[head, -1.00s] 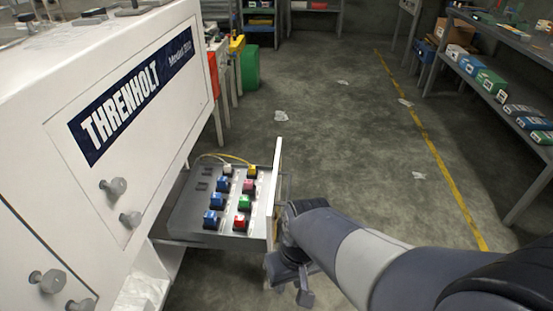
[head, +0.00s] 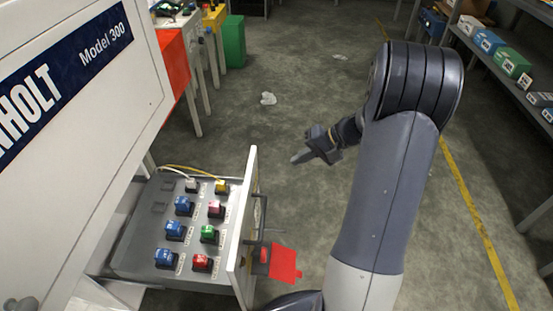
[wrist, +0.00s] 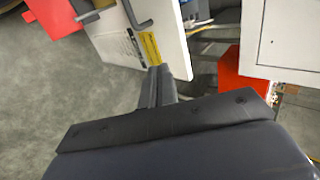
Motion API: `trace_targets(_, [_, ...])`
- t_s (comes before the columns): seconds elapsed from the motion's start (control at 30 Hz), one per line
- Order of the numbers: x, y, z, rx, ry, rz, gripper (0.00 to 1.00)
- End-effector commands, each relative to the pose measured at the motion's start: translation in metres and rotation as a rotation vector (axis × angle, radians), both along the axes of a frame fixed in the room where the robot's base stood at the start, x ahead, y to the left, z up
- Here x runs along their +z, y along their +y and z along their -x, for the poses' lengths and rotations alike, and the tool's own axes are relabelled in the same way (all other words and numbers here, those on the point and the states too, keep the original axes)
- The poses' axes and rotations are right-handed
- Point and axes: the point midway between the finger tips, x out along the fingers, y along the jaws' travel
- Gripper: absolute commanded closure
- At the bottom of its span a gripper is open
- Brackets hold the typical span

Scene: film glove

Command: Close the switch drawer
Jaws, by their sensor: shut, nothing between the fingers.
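The switch drawer (head: 247,222) is pulled out from the white machine (head: 95,120). Its tray holds several coloured switches: blue, red, green, pink, yellow and white. A dark bar handle (head: 262,215) stands on the outer face of the drawer front. My gripper (head: 296,158) is shut and empty, in the air to the right of and beyond the drawer front, apart from it in the head view. In the wrist view the shut fingers (wrist: 160,72) overlap the lower edge of the drawer front (wrist: 150,35); I cannot tell whether they touch.
A red tag (head: 286,263) with a red part hangs by the drawer front. A green bin (head: 233,42) and red-sided table (head: 172,68) stand behind. Shelving with boxes (head: 512,65) is at right. The floor between is mostly clear, with scraps of paper.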

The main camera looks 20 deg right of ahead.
Motion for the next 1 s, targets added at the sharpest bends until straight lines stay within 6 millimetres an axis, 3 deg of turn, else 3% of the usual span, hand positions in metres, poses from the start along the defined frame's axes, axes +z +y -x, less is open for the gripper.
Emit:
trace_targets(0.53, [-0.071,0.071,-0.027,0.005,0.005,0.0,1.0])
trace_targets(0.73, [-0.066,0.096,-0.038,0.005,0.001,0.002,1.0])
trace_targets(1.0, [-0.066,0.104,-0.042,0.0,0.002,0.001,1.0])
